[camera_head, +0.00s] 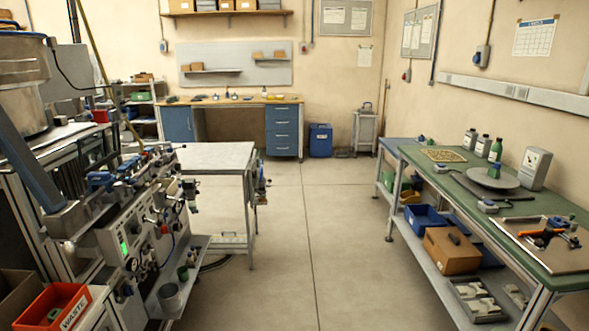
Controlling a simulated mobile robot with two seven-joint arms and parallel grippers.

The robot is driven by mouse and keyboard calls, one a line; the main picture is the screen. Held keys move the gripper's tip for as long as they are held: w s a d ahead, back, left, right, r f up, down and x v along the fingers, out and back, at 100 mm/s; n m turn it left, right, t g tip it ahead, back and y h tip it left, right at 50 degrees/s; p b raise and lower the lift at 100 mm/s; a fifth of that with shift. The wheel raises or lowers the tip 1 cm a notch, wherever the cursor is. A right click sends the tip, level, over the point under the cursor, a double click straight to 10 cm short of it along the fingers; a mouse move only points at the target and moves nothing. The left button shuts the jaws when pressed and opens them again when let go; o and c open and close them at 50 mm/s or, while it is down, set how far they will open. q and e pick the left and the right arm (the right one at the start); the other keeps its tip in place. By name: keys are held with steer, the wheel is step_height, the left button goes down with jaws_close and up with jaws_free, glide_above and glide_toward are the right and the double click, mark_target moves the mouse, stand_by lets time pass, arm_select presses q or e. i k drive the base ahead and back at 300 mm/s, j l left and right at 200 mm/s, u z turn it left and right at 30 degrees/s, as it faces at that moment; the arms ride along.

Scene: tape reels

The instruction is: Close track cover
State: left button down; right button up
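A machine (112,240) with dials, knobs, a green-lit display and blue clamp-like parts stands at the left. A long dark blue-grey bar (26,160) slants down over its left side to a metal block on its top. I cannot tell whether this bar is the track cover or part of something else. No other part is clearly a track cover, and its open or shut state does not show. Neither of my grippers is in view.
A grey-topped table (216,157) stands behind the machine. A green-topped workbench (448,178) with bottles and tools runs along the right. An orange waste bin (52,308) sits at bottom left. The concrete floor (310,240) between is clear.

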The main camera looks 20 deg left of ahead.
mark_target(108, 158)
steer(key=i+u, duration=0.55)
steer(key=u, duration=0.25)
steer(key=i+l+u, duration=0.2)
steer(key=u, duration=0.2)
steer(key=i+l+u, duration=1)
steer(key=l, duration=0.15)
steer(key=l+u, duration=0.4)
steer(key=l, duration=0.7)
steer(key=i, duration=0.05)
